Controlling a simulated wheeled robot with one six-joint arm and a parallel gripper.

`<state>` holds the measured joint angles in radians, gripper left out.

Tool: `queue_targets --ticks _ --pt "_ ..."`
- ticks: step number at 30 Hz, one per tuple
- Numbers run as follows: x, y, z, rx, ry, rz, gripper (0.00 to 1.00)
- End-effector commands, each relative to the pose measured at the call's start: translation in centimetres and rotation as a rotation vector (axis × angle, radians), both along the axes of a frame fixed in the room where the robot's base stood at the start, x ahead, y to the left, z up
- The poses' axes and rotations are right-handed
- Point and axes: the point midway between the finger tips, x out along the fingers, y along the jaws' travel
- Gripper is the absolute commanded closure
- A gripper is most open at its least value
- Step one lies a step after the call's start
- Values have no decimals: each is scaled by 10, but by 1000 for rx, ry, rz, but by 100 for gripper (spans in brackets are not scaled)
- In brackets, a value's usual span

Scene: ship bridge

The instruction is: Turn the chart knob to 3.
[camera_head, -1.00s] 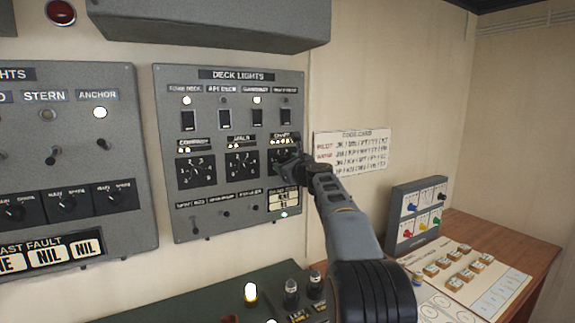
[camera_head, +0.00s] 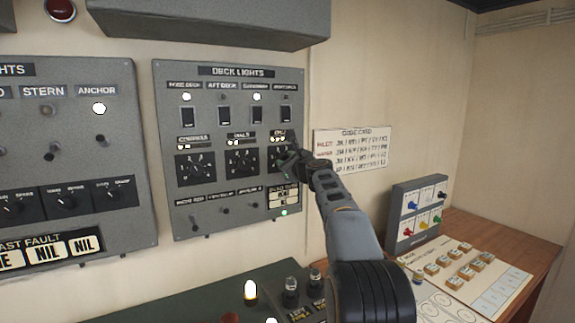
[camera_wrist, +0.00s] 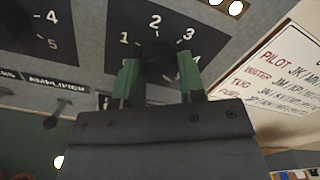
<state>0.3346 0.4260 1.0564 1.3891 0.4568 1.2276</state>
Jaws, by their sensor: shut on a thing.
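The chart knob (camera_wrist: 158,60) is a dark round knob at the right end of the knob row on the deck lights panel (camera_head: 228,90). Numbers 1, 2, 3 and more show around it in the wrist view. My gripper (camera_head: 292,160) is at this knob, and in the wrist view its two green fingers (camera_wrist: 158,76) are closed on the knob from both sides. The knob's pointer is hidden or too dark to read. In the head view my gripper covers much of the knob.
Two similar knobs (camera_head: 242,163) sit left of the chart knob, with switches above and small levers below. A code card (camera_head: 352,149) is on the wall to the right. A grey box with coloured plugs (camera_head: 417,214) stands on the wooden desk (camera_head: 500,236).

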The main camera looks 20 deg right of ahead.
Motion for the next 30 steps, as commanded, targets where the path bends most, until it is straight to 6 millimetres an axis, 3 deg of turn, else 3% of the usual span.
queue_targets --ticks 30 --pt "0 -1 -1 -958 -111 1 87"
